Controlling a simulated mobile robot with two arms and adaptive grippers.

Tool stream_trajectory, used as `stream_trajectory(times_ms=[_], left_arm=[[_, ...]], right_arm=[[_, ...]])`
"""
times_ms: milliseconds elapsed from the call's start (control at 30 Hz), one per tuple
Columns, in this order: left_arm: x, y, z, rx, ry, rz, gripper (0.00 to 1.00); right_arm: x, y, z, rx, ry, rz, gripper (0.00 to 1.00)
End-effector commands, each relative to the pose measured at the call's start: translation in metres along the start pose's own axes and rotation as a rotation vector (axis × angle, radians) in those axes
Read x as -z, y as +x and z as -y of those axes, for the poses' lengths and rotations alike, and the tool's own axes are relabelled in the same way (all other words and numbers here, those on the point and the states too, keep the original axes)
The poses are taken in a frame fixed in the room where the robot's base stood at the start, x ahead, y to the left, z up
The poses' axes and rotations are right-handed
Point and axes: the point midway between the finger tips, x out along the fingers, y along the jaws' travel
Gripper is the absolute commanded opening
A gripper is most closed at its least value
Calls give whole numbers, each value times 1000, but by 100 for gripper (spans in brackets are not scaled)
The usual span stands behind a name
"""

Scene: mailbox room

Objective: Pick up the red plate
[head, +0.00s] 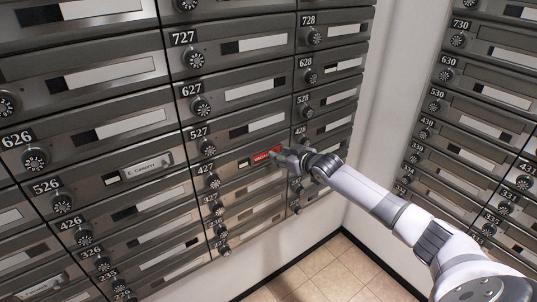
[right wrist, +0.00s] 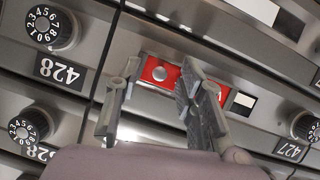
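The red plate (head: 266,155) is a small red strip with pale lettering on the mailbox door marked 427 in the head view. In the right wrist view the red plate (right wrist: 159,71) shows between my right gripper's fingers, with a round silvery screw or stud near its end. My right gripper (head: 287,157) is at the plate's right end in the head view. In the right wrist view the right gripper (right wrist: 156,88) is open, its two fingers apart. One finger hides part of the plate; I cannot tell whether either finger touches it. My left gripper is not in view.
Rows of metal mailboxes with numbered dials, such as the 527 dial (head: 208,149), surround the plate. The 428 dial (right wrist: 50,28) is close to the gripper in the right wrist view. Another mailbox bank (head: 470,130) stands at the right. The tiled floor (head: 325,272) is clear.

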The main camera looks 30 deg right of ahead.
Motion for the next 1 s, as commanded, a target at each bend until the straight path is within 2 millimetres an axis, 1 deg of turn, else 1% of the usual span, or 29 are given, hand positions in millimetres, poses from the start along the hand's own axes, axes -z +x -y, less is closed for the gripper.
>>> stream_trajectory(times_ms=[133, 167, 667, 1000], left_arm=[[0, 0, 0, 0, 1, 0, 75], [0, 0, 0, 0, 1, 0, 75], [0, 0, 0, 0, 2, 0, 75], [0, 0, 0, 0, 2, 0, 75]], right_arm=[[0, 0, 0, 0, 0, 0, 36], [0, 0, 0, 0, 0, 0, 34], [0, 0, 0, 0, 0, 1, 1], [1, -1, 0, -1, 0, 0, 0]])
